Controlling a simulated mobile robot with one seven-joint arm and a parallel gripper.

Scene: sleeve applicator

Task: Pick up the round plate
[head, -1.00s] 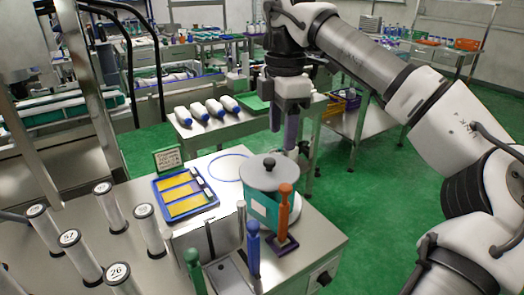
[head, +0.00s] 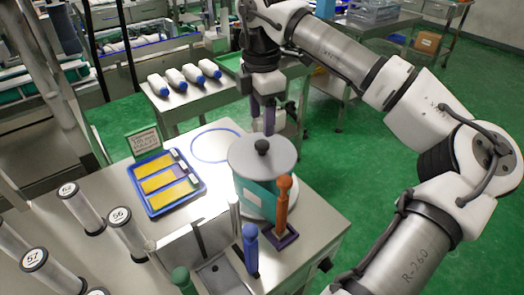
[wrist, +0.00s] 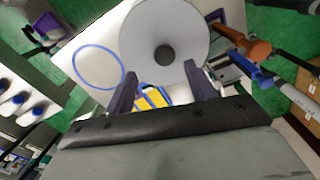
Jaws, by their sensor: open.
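The round plate (head: 245,158) is a flat grey disc with a black knob (head: 262,146) at its centre. It lies on top of a teal and grey cylinder (head: 258,192) on the metal table. In the wrist view the round plate (wrist: 185,28) fills the top middle, its far edge cut by the frame, with the knob (wrist: 165,55) facing the camera. My gripper (head: 264,118) is open and empty, pointing down at the far side of the plate. In the wrist view its fingers (wrist: 160,78) are spread below the knob in the picture. I see no contact.
An orange-handled tool (head: 283,203) stands close by the cylinder's right front. Blue (head: 250,248) and green-handled (head: 183,280) tools stand in front. A blue tray with yellow strips (head: 152,206) and a small sign (head: 144,143) are left. The blue ring marking (head: 208,136) is empty.

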